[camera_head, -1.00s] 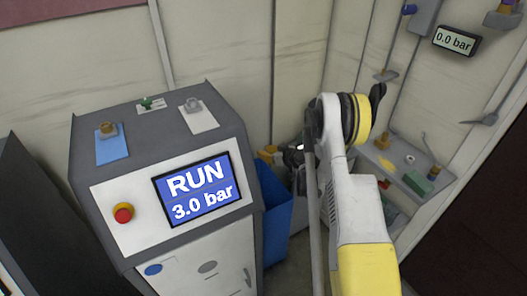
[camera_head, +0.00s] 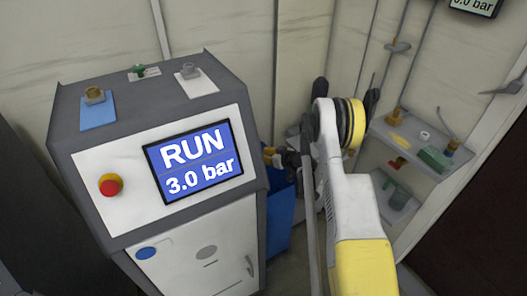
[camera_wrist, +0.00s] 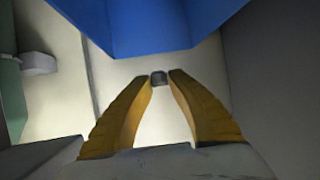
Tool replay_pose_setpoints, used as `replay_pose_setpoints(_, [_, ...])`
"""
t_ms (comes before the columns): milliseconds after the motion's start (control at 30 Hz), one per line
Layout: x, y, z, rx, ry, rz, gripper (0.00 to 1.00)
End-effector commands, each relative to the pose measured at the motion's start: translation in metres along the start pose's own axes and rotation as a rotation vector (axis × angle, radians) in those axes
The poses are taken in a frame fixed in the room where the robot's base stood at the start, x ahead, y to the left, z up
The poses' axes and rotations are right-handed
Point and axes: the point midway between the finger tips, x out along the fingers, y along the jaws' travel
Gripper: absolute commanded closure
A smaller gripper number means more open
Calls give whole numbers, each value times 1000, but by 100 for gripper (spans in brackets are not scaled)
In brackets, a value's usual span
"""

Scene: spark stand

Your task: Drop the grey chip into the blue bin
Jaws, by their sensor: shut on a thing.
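The grey chip (camera_wrist: 159,78) is a small dark grey piece between the tips of my gripper's yellow fingers (camera_wrist: 159,82) in the wrist view. My gripper is shut on it. The blue bin (camera_wrist: 165,30) fills the top of the wrist view, just beyond the fingertips and chip. In the head view the bin (camera_head: 279,222) stands on the floor right of the grey console, partly hidden by it and by my arm. My gripper (camera_head: 272,157) shows there near the bin's top, largely hidden behind my arm. The chip cannot be made out in the head view.
The console (camera_head: 205,235) with a RUN 3.0 bar screen (camera_head: 193,167) and red button (camera_head: 110,184) stands close left of the bin. Shelves (camera_head: 437,143) with small parts line the right wall. A pressure display (camera_head: 473,5) is at the top right.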

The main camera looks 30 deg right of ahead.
Motion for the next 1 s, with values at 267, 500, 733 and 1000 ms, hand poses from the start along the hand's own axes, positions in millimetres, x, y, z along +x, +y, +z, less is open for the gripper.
replay_pose_setpoints(267, [7, 0, 14, 0, 0, 0, 100])
replay_pose_setpoints(500, [6, 0, 13, 0, 0, 0, 56])
replay_pose_setpoints(733, [6, 0, 14, 0, 0, 0, 56])
replay_pose_setpoints(1000, [-6, 0, -13, 0, 0, 0, 56])
